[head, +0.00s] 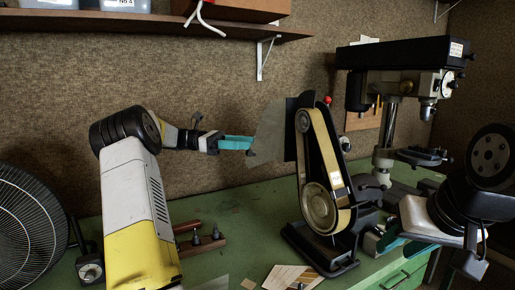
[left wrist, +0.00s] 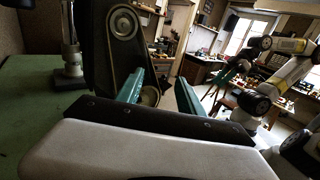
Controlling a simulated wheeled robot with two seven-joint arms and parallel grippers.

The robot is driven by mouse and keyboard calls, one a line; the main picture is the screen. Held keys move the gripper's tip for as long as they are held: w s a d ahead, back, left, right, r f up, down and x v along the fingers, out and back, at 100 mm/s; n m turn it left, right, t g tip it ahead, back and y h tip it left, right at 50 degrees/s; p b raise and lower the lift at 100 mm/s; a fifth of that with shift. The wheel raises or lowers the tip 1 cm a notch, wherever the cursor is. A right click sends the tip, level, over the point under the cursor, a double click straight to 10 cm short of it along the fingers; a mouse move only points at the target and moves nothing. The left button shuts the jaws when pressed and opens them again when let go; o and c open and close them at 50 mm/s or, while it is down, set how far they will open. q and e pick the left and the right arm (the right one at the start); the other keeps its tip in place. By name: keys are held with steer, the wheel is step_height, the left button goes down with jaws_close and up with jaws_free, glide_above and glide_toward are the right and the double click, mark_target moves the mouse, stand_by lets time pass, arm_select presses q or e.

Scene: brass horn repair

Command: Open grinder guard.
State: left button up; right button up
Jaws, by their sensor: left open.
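The belt grinder (head: 322,190) stands on the green bench, with a tan belt around an upper and a larger lower wheel. A flat grey plate (head: 268,132), which looks like its guard, stands upright at the grinder's upper left. My left gripper (head: 249,144) is open, its teal fingers at the plate's left edge; I cannot tell whether they touch it. In the left wrist view the teal fingers (left wrist: 160,90) are apart, with the grinder (left wrist: 122,50) beyond them. My right gripper (head: 392,246) is low at the grinder's right, partly hidden; its opening is unclear.
A drill press (head: 390,100) stands behind the grinder at the right. A fan (head: 30,225) is at the far left. A wooden block with dark fittings (head: 200,242) and a wooden board (head: 290,277) lie on the green bench (head: 240,205). A shelf (head: 150,25) runs above.

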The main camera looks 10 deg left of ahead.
arm_select(q)
steer(key=s+d, duration=0.2)
steer(key=s, duration=0.5)
steer(key=shift+d+r, duration=0.3)
steer(key=shift+r, duration=0.05)
steer(key=shift+c, duration=0.3)
